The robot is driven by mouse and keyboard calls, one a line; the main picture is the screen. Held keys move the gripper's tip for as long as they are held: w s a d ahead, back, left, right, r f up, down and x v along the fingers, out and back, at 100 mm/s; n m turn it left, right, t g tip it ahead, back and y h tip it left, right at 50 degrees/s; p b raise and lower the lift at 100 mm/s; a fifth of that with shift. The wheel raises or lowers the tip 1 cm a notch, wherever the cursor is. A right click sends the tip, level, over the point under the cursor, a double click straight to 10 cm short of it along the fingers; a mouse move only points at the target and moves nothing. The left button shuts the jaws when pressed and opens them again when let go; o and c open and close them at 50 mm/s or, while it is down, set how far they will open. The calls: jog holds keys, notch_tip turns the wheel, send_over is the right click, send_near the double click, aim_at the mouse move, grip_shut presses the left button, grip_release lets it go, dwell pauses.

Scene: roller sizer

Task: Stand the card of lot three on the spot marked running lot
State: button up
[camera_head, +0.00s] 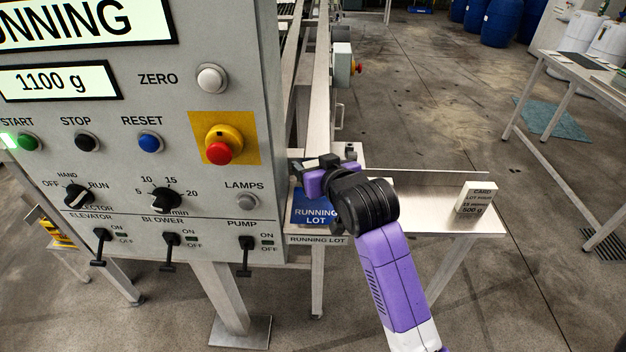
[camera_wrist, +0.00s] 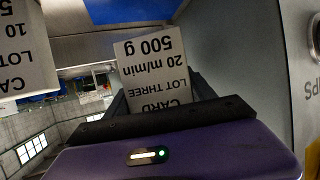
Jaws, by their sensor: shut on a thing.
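The card of lot three (camera_wrist: 155,78) is a white card reading 20 m/min and 500 g. It shows upside down in the wrist view, between the dark fingers of my gripper (camera_head: 312,164), which is shut on it. The running lot spot is a blue plate (camera_head: 312,213) at the left end of the metal shelf, partly covered by my wrist. My gripper is at its far side, by the panel. A blue patch (camera_wrist: 135,9) shows past the card in the wrist view. I cannot tell whether the card touches the spot.
A lot four card (camera_head: 478,197) stands at the shelf's right end. Another card (camera_wrist: 25,50), partly cut off, is at left in the wrist view. The grey control panel (camera_head: 220,105) is close at the left. The shelf (camera_head: 432,205) between the spot and lot four is clear.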

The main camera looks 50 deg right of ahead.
notch_tip(320, 180, down, 4)
jog(key=shift+r, duration=0.15)
jog(key=shift+w+a+f, duration=0.1)
jog(key=shift+w+f, duration=0.05)
jog(key=shift+f, duration=0.3)
jog(key=shift+f, duration=0.2)
jog(key=o, duration=1.1)
jog(key=shift+r, duration=0.1)
